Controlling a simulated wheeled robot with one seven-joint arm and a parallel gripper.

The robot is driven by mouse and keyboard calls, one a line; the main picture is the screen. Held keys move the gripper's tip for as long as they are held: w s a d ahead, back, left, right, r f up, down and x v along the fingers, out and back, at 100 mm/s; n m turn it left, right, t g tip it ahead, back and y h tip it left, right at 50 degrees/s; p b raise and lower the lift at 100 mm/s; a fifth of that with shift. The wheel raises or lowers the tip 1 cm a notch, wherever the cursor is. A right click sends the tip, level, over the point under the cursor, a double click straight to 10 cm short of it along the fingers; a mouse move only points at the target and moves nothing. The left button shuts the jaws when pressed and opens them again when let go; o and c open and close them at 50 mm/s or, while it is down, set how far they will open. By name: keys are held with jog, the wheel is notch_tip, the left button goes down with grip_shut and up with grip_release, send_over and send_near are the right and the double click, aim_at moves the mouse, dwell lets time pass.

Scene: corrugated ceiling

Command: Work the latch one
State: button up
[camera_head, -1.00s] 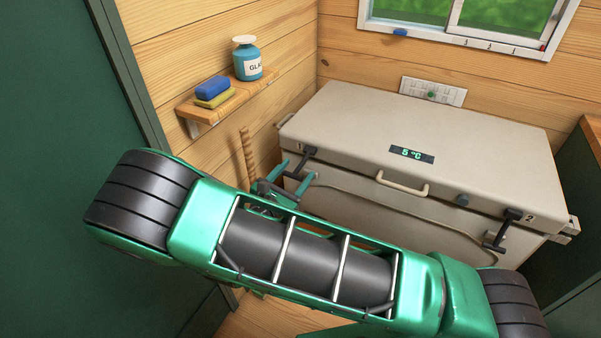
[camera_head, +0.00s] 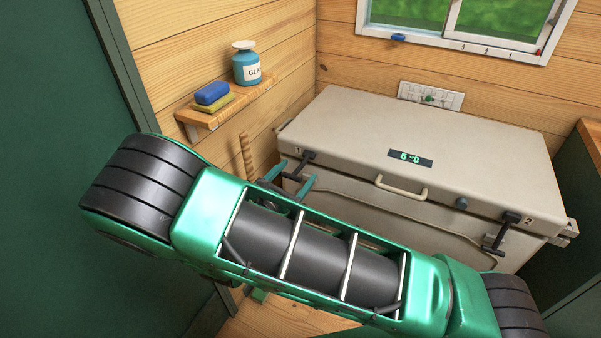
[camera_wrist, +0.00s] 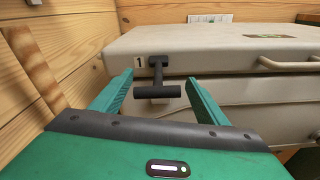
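Latch one is a black T-shaped handle (camera_wrist: 158,78) beside the number 1 on the front left of the beige cooler (camera_head: 430,140). It also shows in the head view (camera_head: 300,164). My gripper (camera_wrist: 154,92) is open, its two green fingers apart on either side of the latch's crossbar in the wrist view. I cannot tell from the picture whether they touch it. In the head view my gripper (camera_head: 290,182) is just in front of the latch, partly hidden by my arm. The cooler's lid is closed.
Latch two (camera_head: 505,232) is on the cooler's front right, with a handle (camera_head: 401,188) between the latches. A wall shelf (camera_head: 225,108) with a sponge (camera_head: 212,95) and a blue bottle (camera_head: 246,66) is at the left. A wooden stick (camera_wrist: 32,66) stands close to my gripper's left.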

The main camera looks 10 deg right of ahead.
jog(key=v, duration=1.1)
jog(key=shift+d, duration=0.2)
